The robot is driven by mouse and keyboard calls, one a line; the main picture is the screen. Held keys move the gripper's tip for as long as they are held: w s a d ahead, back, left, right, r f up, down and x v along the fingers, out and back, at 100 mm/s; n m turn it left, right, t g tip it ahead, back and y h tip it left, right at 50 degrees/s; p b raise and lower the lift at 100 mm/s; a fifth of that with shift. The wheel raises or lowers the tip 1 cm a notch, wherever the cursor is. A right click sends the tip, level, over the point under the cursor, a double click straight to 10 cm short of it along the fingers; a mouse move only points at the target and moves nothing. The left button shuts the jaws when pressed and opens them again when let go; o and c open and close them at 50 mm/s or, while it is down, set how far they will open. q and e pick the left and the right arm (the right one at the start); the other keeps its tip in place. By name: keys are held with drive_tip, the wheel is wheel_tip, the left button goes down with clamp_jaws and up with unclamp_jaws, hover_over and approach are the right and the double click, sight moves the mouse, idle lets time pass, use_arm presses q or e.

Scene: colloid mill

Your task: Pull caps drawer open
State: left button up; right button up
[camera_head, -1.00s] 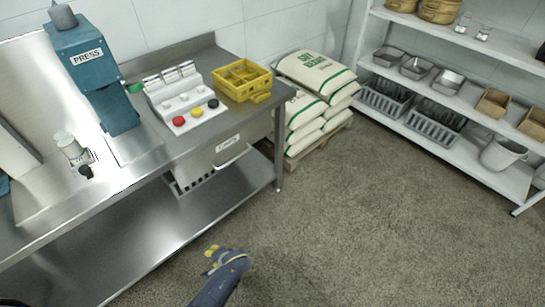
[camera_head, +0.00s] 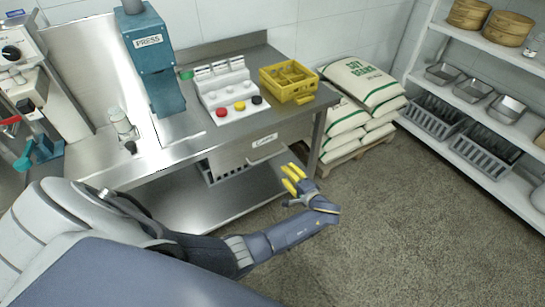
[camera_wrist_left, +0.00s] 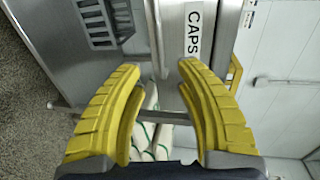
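The caps drawer (camera_head: 236,157) sits under the steel table's top, and its front looks flush with the table. Its white label reads CAPS in the left wrist view (camera_wrist_left: 194,32). A thin bar handle (camera_wrist_left: 157,38) runs along the drawer front beside the label. My left gripper (camera_head: 292,178) is in front of the drawer's right part, with its yellow fingers pointing toward it. In the left wrist view the fingers (camera_wrist_left: 159,66) are spread apart with the handle bar lined up in the gap between their tips. I cannot tell how far the tips are from the handle. My right gripper is not in view.
A yellow crate (camera_head: 290,97) and a panel with red, yellow and black buttons (camera_head: 228,105) stand on the table above. Soy bean sacks (camera_head: 362,85) are stacked right of the table. A shelf rack stands at right. The floor before the sacks is clear.

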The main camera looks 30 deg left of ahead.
sight(270, 156)
use_arm(q)
drive_tip(key=x, duration=1.4)
drive_tip(key=shift+r, duration=0.1)
drive_tip(key=shift+c, duration=0.3)
clamp_jaws()
